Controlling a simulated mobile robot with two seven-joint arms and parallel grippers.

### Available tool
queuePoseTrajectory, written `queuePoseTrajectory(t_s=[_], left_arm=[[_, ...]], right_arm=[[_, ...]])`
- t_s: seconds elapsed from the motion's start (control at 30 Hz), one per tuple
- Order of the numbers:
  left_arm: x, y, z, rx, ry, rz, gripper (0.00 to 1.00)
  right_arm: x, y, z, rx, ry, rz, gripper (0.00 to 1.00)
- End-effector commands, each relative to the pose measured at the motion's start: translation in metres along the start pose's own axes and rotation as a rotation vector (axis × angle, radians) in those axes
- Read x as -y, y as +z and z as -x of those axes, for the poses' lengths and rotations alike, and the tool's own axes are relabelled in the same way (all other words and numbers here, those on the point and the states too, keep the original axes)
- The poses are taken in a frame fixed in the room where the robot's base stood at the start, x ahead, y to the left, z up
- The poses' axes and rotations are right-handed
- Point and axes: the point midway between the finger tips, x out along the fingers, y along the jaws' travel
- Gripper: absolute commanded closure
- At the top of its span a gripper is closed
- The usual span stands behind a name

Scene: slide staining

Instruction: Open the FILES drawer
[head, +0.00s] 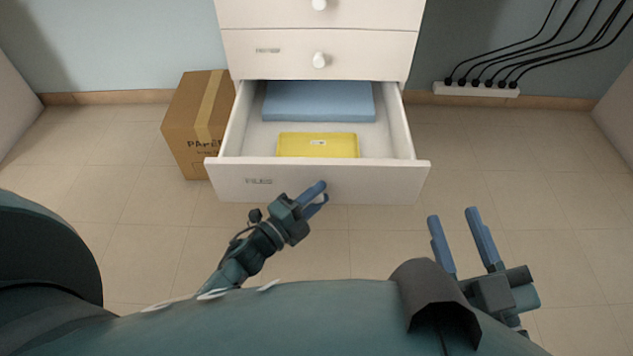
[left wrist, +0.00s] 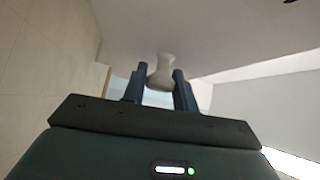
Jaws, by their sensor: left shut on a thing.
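The FILES drawer (head: 235,182) is pulled out from the white cabinet (head: 390,50), with its label on the left of its front. A blue folder or box (head: 318,101) and a yellow box (head: 290,146) lie inside it. My left gripper (head: 319,193) is at the middle of the drawer front. In the left wrist view its two blue fingers stand either side of the pale drawer knob (left wrist: 162,68), shut on it. The knob is hidden behind the fingers in the head view. My right gripper (head: 456,232) is open and empty, right of the drawer and apart from it.
A cardboard box (head: 184,128) stands on the floor left of the cabinet, close to the drawer's side. Closed drawers with white knobs (head: 319,60) are above. The floor (head: 540,160) at right is clear.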

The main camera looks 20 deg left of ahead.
Motion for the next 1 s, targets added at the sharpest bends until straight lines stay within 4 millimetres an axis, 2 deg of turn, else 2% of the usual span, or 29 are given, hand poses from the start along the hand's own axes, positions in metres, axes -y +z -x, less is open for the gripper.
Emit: queuePoseTrajectory(t_s=[0.57,0.6,0.67,1.0], left_arm=[[0.0001,-0.0043,0.0063,0.003,-0.001,-0.001,1.00],[0.0001,-0.0043,0.0063,0.003,-0.001,-0.001,0.70],[0.0001,-0.0044,0.0063,0.003,-0.001,-0.001,0.65],[0.0000,-0.0053,0.0120,0.002,0.001,0.000,0.65]], right_arm=[[-0.0005,0.0024,0.0025,0.012,0.003,0.006,0.64],[-0.0006,0.0024,0.0024,0.013,0.003,0.006,0.64],[-0.0006,0.0025,0.0024,0.013,0.003,0.006,0.64],[-0.0008,0.0004,0.0018,0.013,0.003,0.008,0.64]])
